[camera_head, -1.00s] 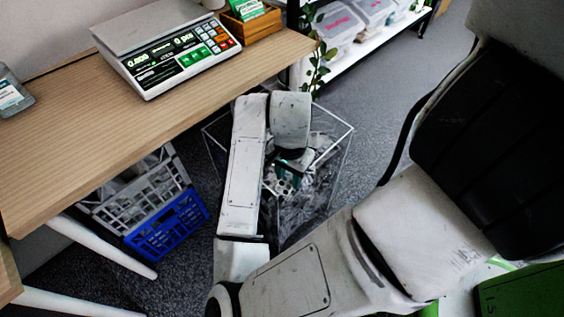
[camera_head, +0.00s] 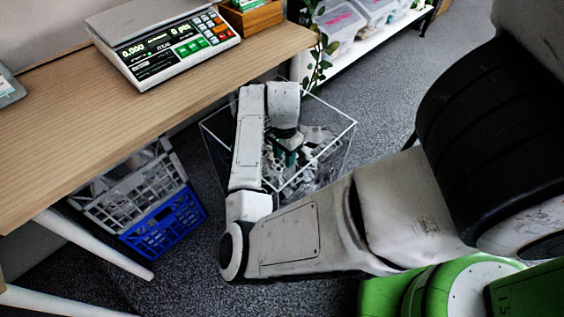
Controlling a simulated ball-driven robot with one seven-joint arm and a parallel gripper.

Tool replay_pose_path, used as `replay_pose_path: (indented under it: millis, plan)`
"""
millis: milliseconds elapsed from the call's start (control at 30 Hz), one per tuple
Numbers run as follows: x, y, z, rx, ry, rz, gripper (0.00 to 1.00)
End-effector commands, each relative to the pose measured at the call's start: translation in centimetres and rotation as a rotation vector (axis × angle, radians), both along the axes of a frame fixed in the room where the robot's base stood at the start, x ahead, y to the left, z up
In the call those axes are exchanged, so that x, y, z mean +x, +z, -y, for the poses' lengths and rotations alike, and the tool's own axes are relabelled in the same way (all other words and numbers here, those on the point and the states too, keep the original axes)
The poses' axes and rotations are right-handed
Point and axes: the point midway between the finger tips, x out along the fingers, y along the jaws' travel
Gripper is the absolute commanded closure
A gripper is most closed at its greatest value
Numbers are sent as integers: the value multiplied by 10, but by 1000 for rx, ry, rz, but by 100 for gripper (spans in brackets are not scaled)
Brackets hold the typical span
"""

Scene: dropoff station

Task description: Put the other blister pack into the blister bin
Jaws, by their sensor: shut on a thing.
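The blister bin, a white wire-framed bin (camera_head: 350,134) with see-through sides, stands on the floor just past the table's front edge. Light, jumbled packs (camera_head: 315,150) show inside it. My gripper (camera_head: 284,160) points down over the bin, within its rim as seen from here. It is shut on a blister pack (camera_head: 273,167), which is small and pale here and hard to tell from the packs behind it. My arm hides the bin's left part. The fingertips are partly hidden, and I cannot tell whether the held pack touches the contents.
A wooden table (camera_head: 110,125) with a scale (camera_head: 165,45) and a wooden box (camera_head: 252,20) is at left. Grey and blue crates (camera_head: 165,225) stand under it. A plant (camera_head: 320,60) and a white shelf (camera_head: 385,42) with clear boxes stand behind the bin. Carpet at right is open.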

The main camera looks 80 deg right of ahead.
Motion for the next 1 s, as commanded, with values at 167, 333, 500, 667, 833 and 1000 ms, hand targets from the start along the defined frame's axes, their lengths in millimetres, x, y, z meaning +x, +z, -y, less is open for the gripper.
replay_pose_path:
  millis: [167,333,500,667,833,1000]
  plan:
    - [6,-12,8,1,-1,1,90]
    - [9,-26,13,1,0,-1,90]
    - [9,-48,12,1,1,-1,90]
    - [9,-48,12,-1,1,0,90]
    - [9,-50,12,-1,1,-1,90]
    - [9,-51,12,-1,1,0,53]
